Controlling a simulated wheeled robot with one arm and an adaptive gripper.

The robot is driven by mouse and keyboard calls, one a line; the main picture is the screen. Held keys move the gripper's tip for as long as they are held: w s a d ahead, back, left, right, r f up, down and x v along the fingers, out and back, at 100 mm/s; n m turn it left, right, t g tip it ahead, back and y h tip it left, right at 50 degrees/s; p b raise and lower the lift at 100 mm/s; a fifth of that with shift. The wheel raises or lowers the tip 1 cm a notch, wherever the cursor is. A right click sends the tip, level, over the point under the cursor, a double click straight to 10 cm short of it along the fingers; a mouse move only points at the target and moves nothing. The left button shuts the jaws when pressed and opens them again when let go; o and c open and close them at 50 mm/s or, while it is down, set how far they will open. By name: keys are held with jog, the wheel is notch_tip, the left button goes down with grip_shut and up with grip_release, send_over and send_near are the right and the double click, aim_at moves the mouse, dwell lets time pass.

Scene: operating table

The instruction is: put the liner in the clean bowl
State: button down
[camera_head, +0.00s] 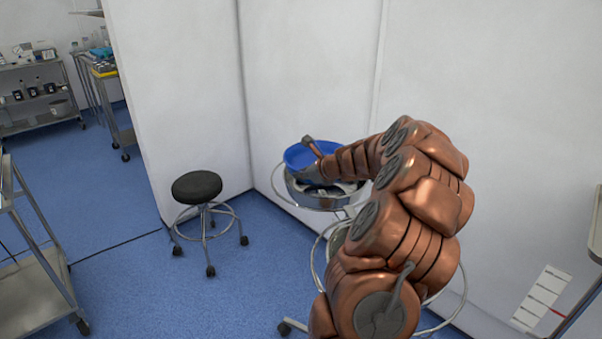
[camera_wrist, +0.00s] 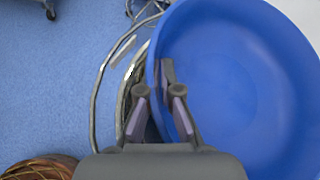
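The liner is a blue, round, basin-like piece (camera_head: 298,156) beside and under the end of my arm in the head view. It fills the right of the wrist view (camera_wrist: 245,75). My gripper (camera_wrist: 158,85) has its two fingers on either side of the liner's near wall, one inside and one outside, and is shut on it. In the head view my gripper (camera_head: 313,148) is at the liner's rim. The liner is tilted and held above a steel bowl (camera_head: 328,199) in a ring stand, offset to the left. The bowl's inside is partly hidden by the liner and my arm.
A second ring stand (camera_head: 437,326) is mostly hidden behind my arm. A black stool (camera_head: 197,187) stands to the left on the blue floor. A metal cart (camera_head: 35,290) is at the far left. White walls are close behind the bowl.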

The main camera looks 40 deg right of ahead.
jog(key=c, duration=1.3)
grip_release()
jog(key=shift+r, duration=0.1)
jog(key=shift+r, duration=0.25)
jog(key=v, duration=1.2)
jog(key=shift+r, duration=0.25)
jog(key=shift+a, duration=0.15)
